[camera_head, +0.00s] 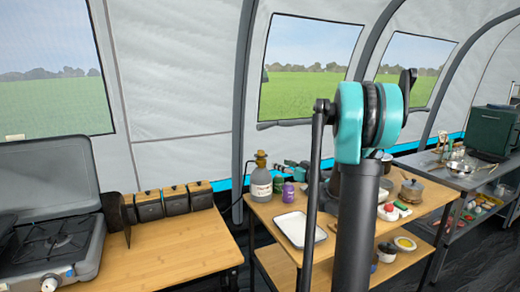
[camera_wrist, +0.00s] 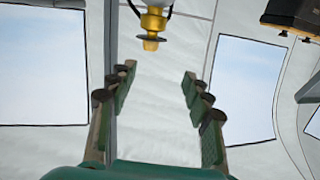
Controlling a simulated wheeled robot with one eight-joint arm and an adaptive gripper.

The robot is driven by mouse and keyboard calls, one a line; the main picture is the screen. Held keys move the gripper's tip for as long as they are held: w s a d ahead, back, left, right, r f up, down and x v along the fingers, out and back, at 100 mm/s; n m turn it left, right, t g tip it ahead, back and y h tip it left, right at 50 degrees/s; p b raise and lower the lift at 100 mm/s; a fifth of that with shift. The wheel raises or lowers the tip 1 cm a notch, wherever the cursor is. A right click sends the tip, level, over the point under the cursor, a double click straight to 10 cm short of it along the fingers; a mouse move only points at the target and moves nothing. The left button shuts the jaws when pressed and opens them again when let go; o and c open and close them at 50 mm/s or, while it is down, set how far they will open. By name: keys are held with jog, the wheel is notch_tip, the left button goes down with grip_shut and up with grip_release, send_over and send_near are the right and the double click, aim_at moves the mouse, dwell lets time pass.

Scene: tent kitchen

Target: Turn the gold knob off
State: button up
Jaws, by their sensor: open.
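A gold knob (camera_wrist: 151,44) with a gold stem above it shows at the top of the wrist view, a little left of centre. My gripper (camera_wrist: 158,76) is open, its two green fingers spread wide with nothing between them. The knob lies beyond the fingertips and higher in the picture, apart from both fingers. In the head view, a grey bottle (camera_head: 261,185) with a gold-brown fitting (camera_head: 261,158) on top stands on the wooden table. Teal parts of my arm's end show just right of the fitting, partly hidden behind my upper arm.
Green and purple cans (camera_head: 288,191) stand close beside the bottle, and a white tray (camera_head: 298,229) lies in front. A grey camp stove (camera_head: 48,243) sits on the left table. Pots and small items crowd the table's right side. A dark box (camera_wrist: 292,15) shows at the wrist view's upper right.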

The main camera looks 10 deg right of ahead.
aim_at(263, 152)
jog(key=shift+t, duration=0.3)
jog(key=x, duration=0.6)
jog(key=d+x, duration=0.1)
jog(key=x, duration=1.1)
jog(key=shift+w+d+r, duration=0.2)
jog(key=shift+w+r, duration=0.05)
jog(key=shift+w, duration=0.3)
jog(key=shift+c, duration=0.2)
grip_shut()
